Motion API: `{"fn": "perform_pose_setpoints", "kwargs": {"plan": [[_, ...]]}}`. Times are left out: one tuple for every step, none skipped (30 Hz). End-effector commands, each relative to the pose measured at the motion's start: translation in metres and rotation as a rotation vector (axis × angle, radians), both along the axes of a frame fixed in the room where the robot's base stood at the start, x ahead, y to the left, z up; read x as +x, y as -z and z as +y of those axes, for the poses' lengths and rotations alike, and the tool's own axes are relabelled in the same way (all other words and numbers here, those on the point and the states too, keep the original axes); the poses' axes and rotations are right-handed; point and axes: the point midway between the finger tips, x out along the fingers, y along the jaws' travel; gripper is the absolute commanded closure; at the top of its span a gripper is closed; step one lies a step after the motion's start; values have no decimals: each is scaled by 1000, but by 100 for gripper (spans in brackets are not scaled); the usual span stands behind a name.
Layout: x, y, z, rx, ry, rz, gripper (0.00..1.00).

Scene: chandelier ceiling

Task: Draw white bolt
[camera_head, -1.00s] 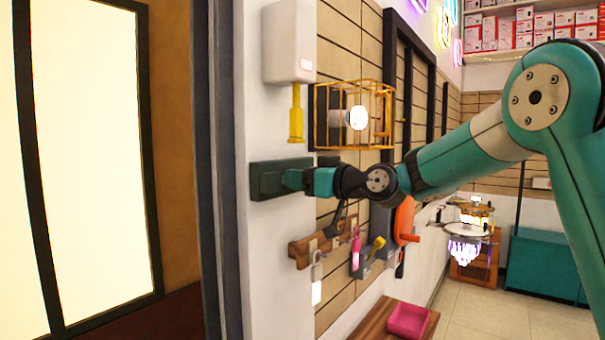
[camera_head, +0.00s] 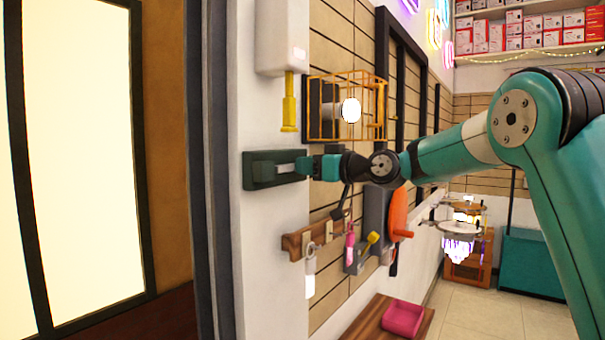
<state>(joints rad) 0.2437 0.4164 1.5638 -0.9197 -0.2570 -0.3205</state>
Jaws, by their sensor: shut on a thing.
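A dark green latch plate (camera_head: 262,184) is fixed to the white wall beside the door frame. A short white bolt (camera_head: 285,169) shows as a pale bar across the plate's right half. My gripper (camera_head: 303,167) is at the right end of the plate, level with the bolt, and is shut on the bolt's right end. The fingertips are small in view and hide the gripped part.
A yellow handle (camera_head: 289,106) hangs from a white box above the plate. An orange wire cage (camera_head: 376,110) with a lamp stands out above my arm.

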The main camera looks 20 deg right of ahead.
Motion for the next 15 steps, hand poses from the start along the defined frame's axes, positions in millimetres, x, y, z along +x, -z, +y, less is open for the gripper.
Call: {"fn": "perform_pose_setpoints", "kwargs": {"plan": [[1,-2,-3,0,9,-3,100],[1,-2,-3,-1,9,-3,100],[1,-2,-4,-1,11,-3,100],[2,-2,-4,-1,11,-3,100],[2,-2,-4,-1,12,-3,100],[2,-2,-5,-1,13,-4,100],[2,-2,-5,-1,13,-5,70],[2,-2,-5,-1,13,-4,63],[2,-2,-5,-1,13,-4,54],[2,-2,-5,-1,13,-3,47],[1,-2,-4,-1,12,-3,47],[1,-2,-4,-1,11,-3,47],[1,-2,-3,-1,10,-3,47],[1,-2,-3,-1,9,-3,47],[1,-2,-2,-2,8,-3,47]]}}
